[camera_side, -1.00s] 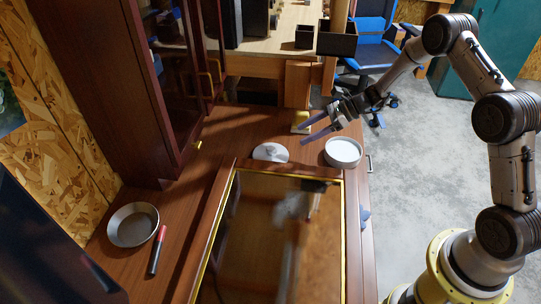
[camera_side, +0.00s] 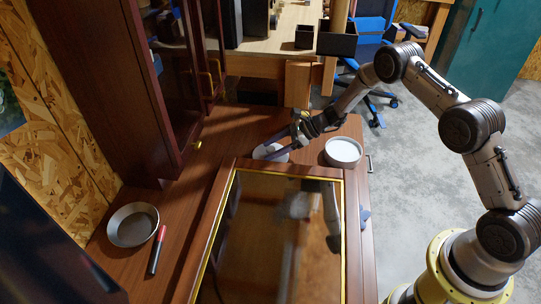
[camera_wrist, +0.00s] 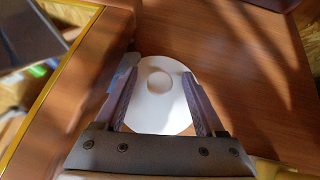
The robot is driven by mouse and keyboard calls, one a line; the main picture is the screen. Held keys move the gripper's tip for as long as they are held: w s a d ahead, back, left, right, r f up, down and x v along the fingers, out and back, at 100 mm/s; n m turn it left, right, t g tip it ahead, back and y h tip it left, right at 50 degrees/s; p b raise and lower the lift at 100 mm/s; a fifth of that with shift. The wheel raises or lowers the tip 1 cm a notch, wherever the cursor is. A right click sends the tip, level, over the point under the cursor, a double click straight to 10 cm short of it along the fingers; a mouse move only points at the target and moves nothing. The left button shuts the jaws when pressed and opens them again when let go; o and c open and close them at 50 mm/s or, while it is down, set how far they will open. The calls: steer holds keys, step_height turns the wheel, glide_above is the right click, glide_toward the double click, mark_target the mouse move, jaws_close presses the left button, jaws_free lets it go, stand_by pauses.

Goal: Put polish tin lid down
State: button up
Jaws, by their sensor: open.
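The polish tin lid (camera_side: 262,152) is a white disc lying on the wooden bench top (camera_side: 222,140), behind the glass-topped frame. In the wrist view the lid (camera_wrist: 158,98) shows a round raised spot and lies between the two fingers. My gripper (camera_side: 275,146) is open, its fingers on either side of the lid. I cannot tell whether the fingers touch it. The gripper hides part of the lid in the side view. A round white tin (camera_side: 343,153) stands on the bench to the right of the lid.
A gold-edged glass frame (camera_side: 233,196) lies just in front of the lid. A shallow metal dish (camera_side: 133,225) and a red-and-black marker (camera_side: 157,250) are at the front left. A dark wooden cabinet (camera_side: 150,90) stands at the left.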

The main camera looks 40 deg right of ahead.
steer(key=shift+w+a+f, duration=0.15)
steer(key=shift+a, duration=0.1)
jaws_close()
stand_by(0.3)
